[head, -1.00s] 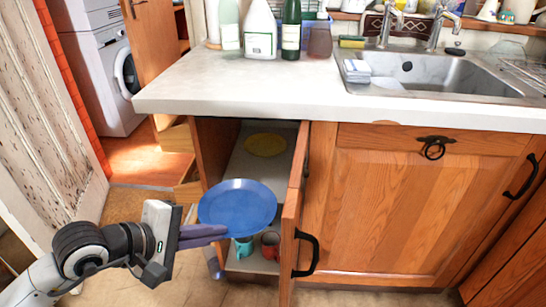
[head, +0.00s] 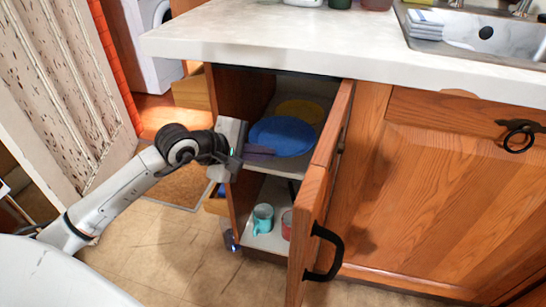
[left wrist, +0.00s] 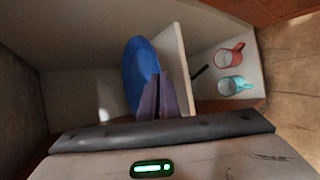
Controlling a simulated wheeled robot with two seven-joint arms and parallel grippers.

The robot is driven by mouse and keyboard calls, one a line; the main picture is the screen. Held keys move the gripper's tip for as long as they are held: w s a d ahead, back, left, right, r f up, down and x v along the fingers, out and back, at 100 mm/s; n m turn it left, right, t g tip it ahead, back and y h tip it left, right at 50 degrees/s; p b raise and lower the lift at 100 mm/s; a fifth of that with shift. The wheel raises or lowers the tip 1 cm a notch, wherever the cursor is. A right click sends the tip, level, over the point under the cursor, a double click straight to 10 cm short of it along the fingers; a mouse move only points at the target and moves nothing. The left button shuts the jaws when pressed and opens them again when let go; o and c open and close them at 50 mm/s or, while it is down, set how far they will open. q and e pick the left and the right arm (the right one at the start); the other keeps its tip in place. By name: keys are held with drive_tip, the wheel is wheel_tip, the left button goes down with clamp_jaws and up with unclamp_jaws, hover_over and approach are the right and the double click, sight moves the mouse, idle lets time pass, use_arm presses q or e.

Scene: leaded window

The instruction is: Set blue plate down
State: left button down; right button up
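The blue plate (head: 283,137) is inside the open cupboard, roughly level, over the upper shelf (head: 290,166). A yellow plate (head: 300,111) shows partly behind it. My left gripper (head: 262,150) is at the cupboard opening, its purple fingers shut on the near left rim of the blue plate. The left wrist view also shows the blue plate (left wrist: 142,72) between the fingertips, close to the pale shelf board (left wrist: 173,50). I cannot tell whether the plate touches the shelf or the yellow plate. My right gripper is not in view.
A teal mug (head: 262,219) and a red mug (head: 287,224) stand on the lower shelf. The open cupboard door (head: 322,185) with its black handle bounds the opening on the right. The countertop (head: 330,38) overhangs above. Floor is clear in front.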

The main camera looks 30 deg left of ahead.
sight(272, 144)
use_arm(q)
drive_tip(key=w, duration=0.2)
drive_tip(key=w+a, duration=0.1)
drive_tip(key=w, duration=0.1)
drive_tip(key=w+b, duration=0.1)
drive_tip(key=w, duration=0.1)
drive_tip(key=shift+a, duration=0.25)
drive_tip(key=shift+w+f, duration=0.3)
drive_tip(key=shift+f, duration=0.45)
drive_tip(key=shift+f+b, duration=0.45)
drive_tip(key=shift+f, duration=0.1)
wheel_tip(272, 144, down, 4)
drive_tip(key=shift+f+b, duration=0.1)
drive_tip(key=shift+b, duration=0.65)
drive_tip(key=shift+w+a+f, duration=0.1)
drive_tip(key=shift+w, duration=0.1)
drive_tip(key=shift+f+b, duration=0.2)
drive_tip(key=shift+b, duration=0.2)
drive_tip(key=shift+f, duration=0.3)
drive_tip(key=shift+f+b, duration=0.1)
drive_tip(key=shift+b, duration=0.2)
drive_tip(key=c, duration=2)
unclamp_jaws()
drive_tip(key=shift+s, duration=0.1)
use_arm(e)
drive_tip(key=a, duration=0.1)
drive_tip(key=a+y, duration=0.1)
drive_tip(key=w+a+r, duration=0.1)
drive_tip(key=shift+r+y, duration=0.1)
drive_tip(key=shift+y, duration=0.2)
